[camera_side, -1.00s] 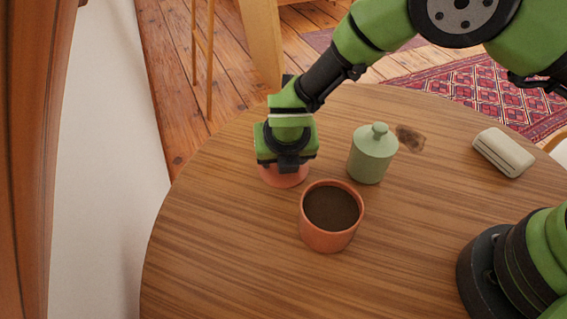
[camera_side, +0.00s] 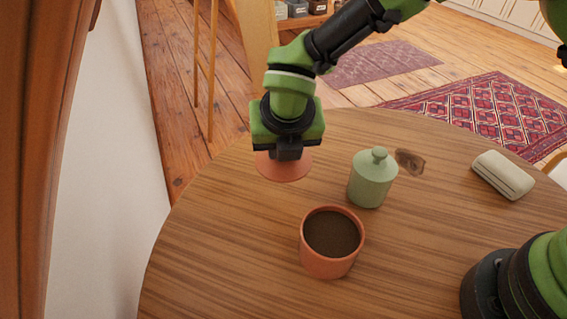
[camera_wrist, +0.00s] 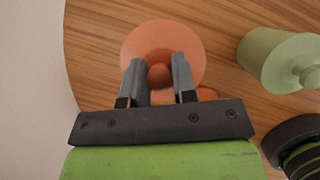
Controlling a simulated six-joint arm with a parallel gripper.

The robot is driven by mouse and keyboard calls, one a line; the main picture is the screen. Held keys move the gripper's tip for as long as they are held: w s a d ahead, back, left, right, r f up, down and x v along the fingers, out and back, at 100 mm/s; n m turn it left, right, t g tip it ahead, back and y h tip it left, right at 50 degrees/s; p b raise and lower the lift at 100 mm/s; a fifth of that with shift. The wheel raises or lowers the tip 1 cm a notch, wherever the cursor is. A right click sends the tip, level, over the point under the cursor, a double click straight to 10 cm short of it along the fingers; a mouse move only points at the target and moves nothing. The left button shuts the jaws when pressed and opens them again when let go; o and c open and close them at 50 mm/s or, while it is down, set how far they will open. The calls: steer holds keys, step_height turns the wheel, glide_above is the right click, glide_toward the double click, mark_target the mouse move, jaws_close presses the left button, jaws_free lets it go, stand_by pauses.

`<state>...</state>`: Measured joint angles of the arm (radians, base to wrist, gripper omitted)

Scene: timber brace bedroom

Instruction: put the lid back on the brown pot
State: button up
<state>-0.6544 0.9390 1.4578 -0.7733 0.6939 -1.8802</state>
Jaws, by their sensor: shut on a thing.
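The brown pot (camera_side: 331,264) is an open terracotta pot with dark brown contents, standing upright on the round wooden table. Its lid (camera_side: 284,167) is a round orange-brown disc, held below my gripper (camera_side: 287,153) above the table, to the left of and behind the pot. In the wrist view the lid (camera_wrist: 163,38) has a round knob (camera_wrist: 159,75) between the two fingers of my gripper (camera_wrist: 160,80), which is shut on it. A small orange patch, likely the pot (camera_wrist: 207,94), shows just above the gripper body; the rest is hidden.
A green lidded jar (camera_side: 373,180) stands close behind and right of the pot; it also shows in the wrist view (camera_wrist: 280,60). A pale ridged case (camera_side: 503,175) lies at the right. The table (camera_side: 220,250) is clear left of the pot.

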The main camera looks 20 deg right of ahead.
steer(key=s+d+r, duration=0.1)
steer(key=s+r, duration=0.2)
steer(key=s, duration=0.4)
steer(key=s+r, duration=0.2)
steer(key=s, duration=0.5)
steer(key=shift+f, duration=2.95)
steer(key=shift+f, duration=0.15)
steer(key=o, duration=1.5)
steer(key=shift+r, duration=3.5)
